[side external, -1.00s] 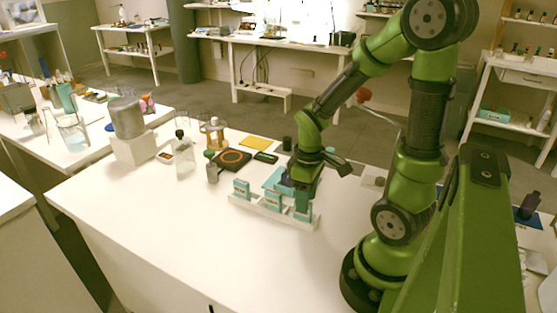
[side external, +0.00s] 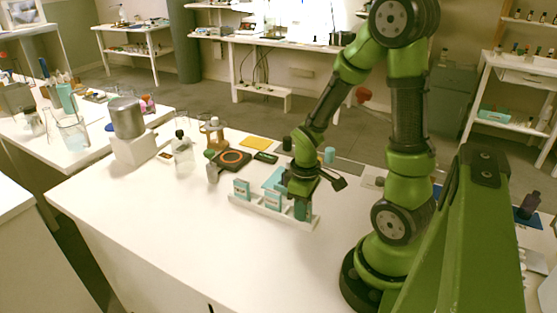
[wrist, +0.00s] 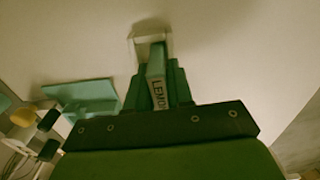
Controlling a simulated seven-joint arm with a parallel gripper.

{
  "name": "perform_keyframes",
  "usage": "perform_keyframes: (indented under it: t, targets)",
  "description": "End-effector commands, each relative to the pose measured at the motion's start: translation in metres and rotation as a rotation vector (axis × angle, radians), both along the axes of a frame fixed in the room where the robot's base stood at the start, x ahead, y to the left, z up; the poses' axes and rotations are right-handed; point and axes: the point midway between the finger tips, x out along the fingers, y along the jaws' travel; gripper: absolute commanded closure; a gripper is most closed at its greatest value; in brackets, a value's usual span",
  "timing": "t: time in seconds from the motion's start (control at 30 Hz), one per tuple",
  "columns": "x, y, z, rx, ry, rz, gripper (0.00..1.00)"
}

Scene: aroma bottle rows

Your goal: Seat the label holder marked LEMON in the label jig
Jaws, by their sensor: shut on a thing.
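The label holder marked LEMON (wrist: 157,82) is a slim teal-green piece with a pale label, and the wrist view shows it between my fingers. My gripper (side external: 303,208) points down at the right end of a long white rack (side external: 248,206), which appears to be the label jig. My gripper is shut on the holder, also seen in the wrist view (wrist: 158,90). Two other teal-and-white holders stand in the rack, one at the left (side external: 241,189) and one in the middle (side external: 272,200). My fingers hide the LEMON holder's foot, so I cannot tell whether it is fully down.
A flat teal piece (side external: 272,178) lies just behind the rack; it shows left of my fingers in the wrist view (wrist: 85,92). Bottles (side external: 183,160), a black plate with an orange ring (side external: 233,158) and a yellow pad (side external: 254,143) stand farther back. The table front is clear.

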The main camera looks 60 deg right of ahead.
Motion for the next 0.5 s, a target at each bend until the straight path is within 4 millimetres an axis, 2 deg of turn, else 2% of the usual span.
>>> perform_keyframes:
  t: [0.27,0.37,0.5]
  targets:
    - [0.001,0.0,0.006,-0.002,-0.003,0.001,1.0]
    - [0.002,-0.001,0.019,-0.003,-0.006,0.0,1.0]
    - [0.002,0.0,0.047,-0.003,-0.009,0.001,1.0]
